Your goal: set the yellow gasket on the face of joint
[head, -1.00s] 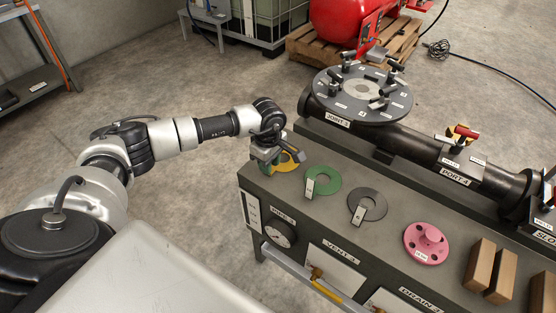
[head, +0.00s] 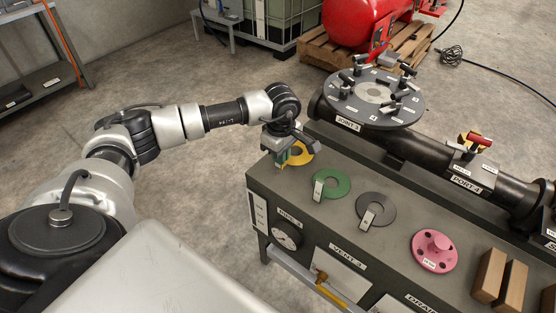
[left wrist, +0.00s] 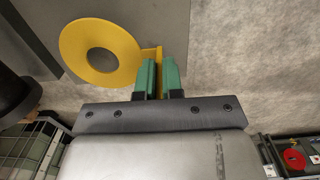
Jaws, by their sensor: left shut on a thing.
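The yellow gasket (head: 304,158) is a flat ring with a tab, at the far left corner of the bench top. My left gripper (head: 283,158) is shut on its tab. In the left wrist view the green fingertips (left wrist: 158,80) pinch the tab, and the yellow gasket's ring (left wrist: 72,45) lies beyond them to the left. I cannot tell how high the gasket is above the bench. The joint's face (head: 352,104) is a round grey flange labelled JOINT 3, at the upper right, with a pale ring in its middle and several clamps around its rim. My right gripper is not in view.
A green gasket (head: 341,181), a dark grey gasket (head: 386,209) and a pink flanged part (head: 420,252) lie on the bench (head: 300,205). Brown blocks (head: 490,275) stand to their right. The black pipe (head: 425,152) runs behind them. The clamps (head: 403,84) stand up around the flange.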

